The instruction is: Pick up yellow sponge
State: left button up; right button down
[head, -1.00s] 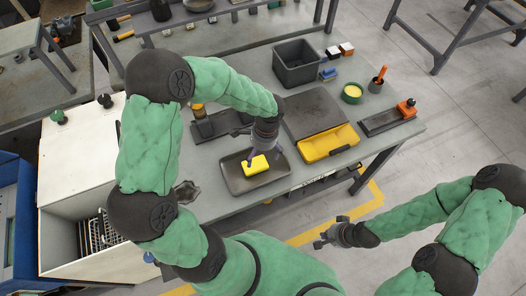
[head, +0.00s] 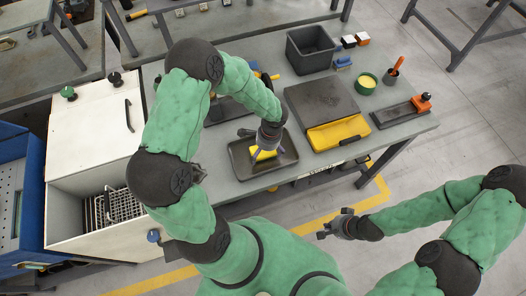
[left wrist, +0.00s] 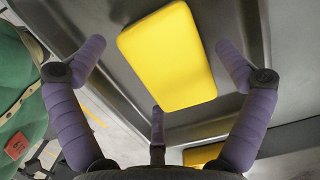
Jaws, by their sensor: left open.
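The yellow sponge (head: 262,154) lies in a dark grey tray (head: 240,163) on the bench, partly hidden by my left gripper in the head view. In the left wrist view the sponge (left wrist: 167,56) is a plain yellow block on the tray floor (left wrist: 95,25). My left gripper (head: 261,147) is above the tray. Its purple fingers (left wrist: 158,85) are spread open around the sponge in the wrist view, with nothing held. My right gripper (head: 329,231) hangs over the floor, away from the bench; its jaws are too small to read.
A white cabinet (head: 92,130) stands left.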

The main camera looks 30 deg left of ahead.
pick_arm(q)
jog(key=shift+f, duration=0.25)
jog(key=c, duration=0.8)
jog(key=shift+r, duration=0.15)
